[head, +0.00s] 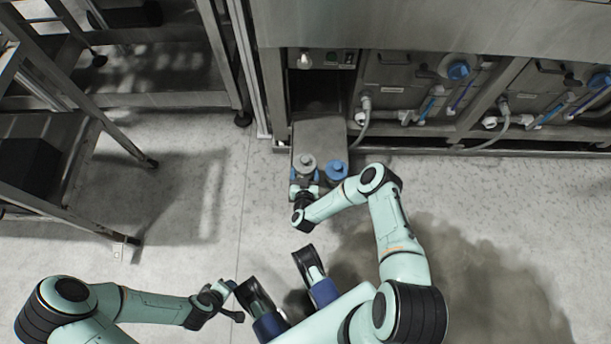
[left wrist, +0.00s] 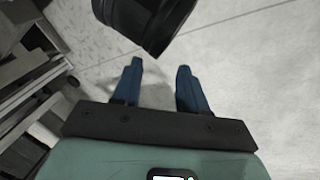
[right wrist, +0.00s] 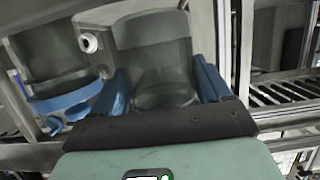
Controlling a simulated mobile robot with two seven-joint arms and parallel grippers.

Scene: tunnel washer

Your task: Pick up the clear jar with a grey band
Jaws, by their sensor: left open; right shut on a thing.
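The clear jar with a grey band (right wrist: 155,65) stands between the fingers of my right gripper (right wrist: 160,92) in the right wrist view. My right gripper is shut on it. In the head view the jar shows from above by its grey round top (head: 305,165), just beyond my right gripper (head: 304,188). The gripper hides much of its body there. My left gripper (left wrist: 158,82) is open and empty above the floor. In the head view it is at the lower left (head: 228,290), far from the jar.
A similar jar with blue parts (head: 335,170) stands close on the right of the grey one; it also shows in the right wrist view (right wrist: 65,100). A grey shelf (head: 320,133) juts from the steel machine (head: 420,95). A metal rack (head: 60,160) stands at left. The floor between is clear.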

